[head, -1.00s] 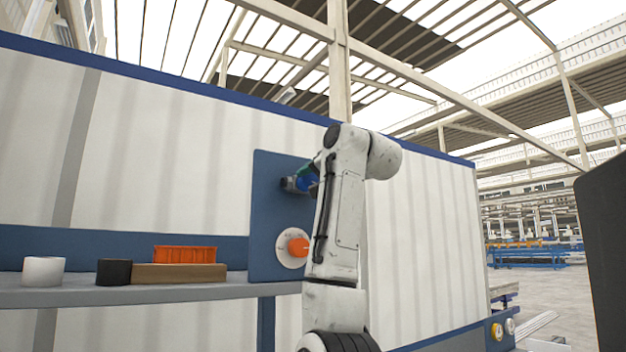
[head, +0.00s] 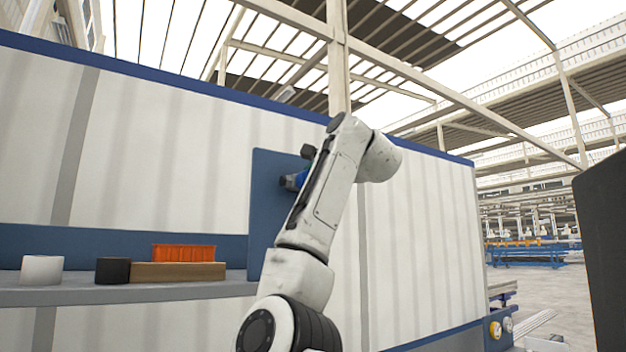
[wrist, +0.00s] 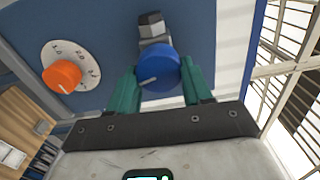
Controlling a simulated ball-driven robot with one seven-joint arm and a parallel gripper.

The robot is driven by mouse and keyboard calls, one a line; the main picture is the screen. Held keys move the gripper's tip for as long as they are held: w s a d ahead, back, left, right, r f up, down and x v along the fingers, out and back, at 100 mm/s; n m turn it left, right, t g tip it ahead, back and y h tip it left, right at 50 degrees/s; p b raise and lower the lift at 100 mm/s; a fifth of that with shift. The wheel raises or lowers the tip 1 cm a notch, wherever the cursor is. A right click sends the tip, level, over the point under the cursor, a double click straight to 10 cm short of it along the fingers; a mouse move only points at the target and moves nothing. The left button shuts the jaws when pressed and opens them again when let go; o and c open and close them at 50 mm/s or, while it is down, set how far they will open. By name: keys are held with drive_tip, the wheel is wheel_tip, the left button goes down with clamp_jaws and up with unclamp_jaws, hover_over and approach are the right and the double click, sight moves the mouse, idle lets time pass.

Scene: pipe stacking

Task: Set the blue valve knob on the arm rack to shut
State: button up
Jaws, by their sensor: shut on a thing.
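The blue valve knob (wrist: 159,70) is a round blue disc with a white mark toward its lower left in the wrist view. It sits below a grey valve body (wrist: 151,27) on the blue panel (wrist: 206,50). My gripper (wrist: 160,82) has a green finger on each side of the knob and is shut on it. In the head view a small part of the blue knob (head: 301,178) shows beside my arm. My gripper is hidden there behind my arm.
An orange knob (wrist: 62,76) on a white numbered dial is left of my gripper in the wrist view. A shelf (head: 120,294) holds a white cylinder (head: 42,270), a black cylinder (head: 113,270), and an orange crate (head: 185,256) on a wooden block (head: 180,271).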

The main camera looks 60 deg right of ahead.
drive_tip(key=shift+w+a+m, duration=0.1)
drive_tip(key=shift+w+m, duration=0.05)
drive_tip(key=shift+m, duration=1.05)
drive_tip(key=o, duration=1)
drive_tip(key=shift+f, duration=0.1)
drive_tip(key=shift+o, duration=0.2)
drive_tip(key=b+v, duration=0.4)
drive_tip(key=v, duration=0.6)
drive_tip(key=shift+s, duration=0.35)
